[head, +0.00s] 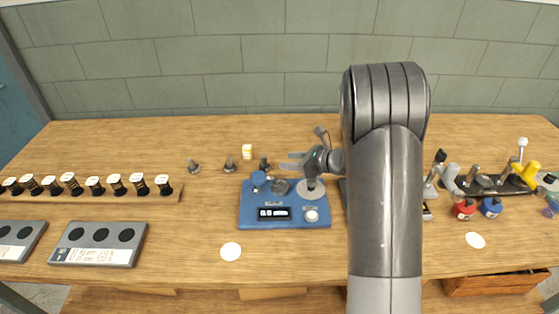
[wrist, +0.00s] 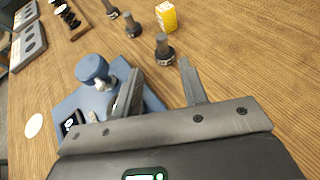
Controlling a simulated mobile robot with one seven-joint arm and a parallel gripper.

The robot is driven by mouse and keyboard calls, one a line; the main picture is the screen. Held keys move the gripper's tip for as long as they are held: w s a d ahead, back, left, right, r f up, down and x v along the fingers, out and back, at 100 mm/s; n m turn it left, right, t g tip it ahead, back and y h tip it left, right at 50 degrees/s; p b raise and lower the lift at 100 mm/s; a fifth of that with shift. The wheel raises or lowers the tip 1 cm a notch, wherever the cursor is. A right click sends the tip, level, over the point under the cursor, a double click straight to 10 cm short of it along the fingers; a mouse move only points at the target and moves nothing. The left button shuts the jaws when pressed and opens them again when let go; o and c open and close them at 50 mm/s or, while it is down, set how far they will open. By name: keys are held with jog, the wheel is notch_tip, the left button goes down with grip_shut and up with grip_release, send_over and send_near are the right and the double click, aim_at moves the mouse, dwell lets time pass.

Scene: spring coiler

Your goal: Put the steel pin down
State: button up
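A steel pin (wrist: 163,47) with a dark ringed base stands upright on the wooden table, just beyond my fingertips in the wrist view; it also shows in the head view (head: 264,164). Two similar pins stand in a row to its left, the middle one (head: 230,165) and the far left one (head: 193,167). My gripper (wrist: 161,65) is open, with its two fingers apart and nothing between them. In the head view, my gripper (head: 290,160) points left, above the back edge of the blue machine (head: 286,221). I cannot tell which pin the task means.
A small yellow-white box (head: 247,152) stands behind the pins. A rack of springs (head: 90,193) and grey hole blocks (head: 98,244) are at left. Red (head: 465,209) and blue (head: 490,207) pots and a tool rack are at right. Table between pins and wall is clear.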

jog(key=shift+s+d+r, duration=0.15)
jog(key=shift+s+d, duration=0.05)
jog(key=shift+d, duration=0.15)
jog(key=w+d+r+m+t+h, duration=0.1)
jog(key=d+r+m+t+h, duration=0.45)
jog(key=r+m, duration=0.7)
jog(key=s+d+r+m+h, duration=0.6)
jog(key=s+d+m, duration=0.15)
jog(key=m, duration=0.75)
jog(key=s+a+m+g, duration=0.2)
jog(key=s+m+g, duration=0.1)
jog(key=s+m, duration=0.7)
jog(key=s+a+f+m+g, duration=0.1)
jog(key=s+m+g, duration=0.3)
jog(key=s+m, duration=0.6)
jog(key=s+a, duration=0.1)
jog(key=s, duration=0.7)
jog(key=shift+s+a+f, duration=0.15)
jog(key=shift+s+a, duration=0.05)
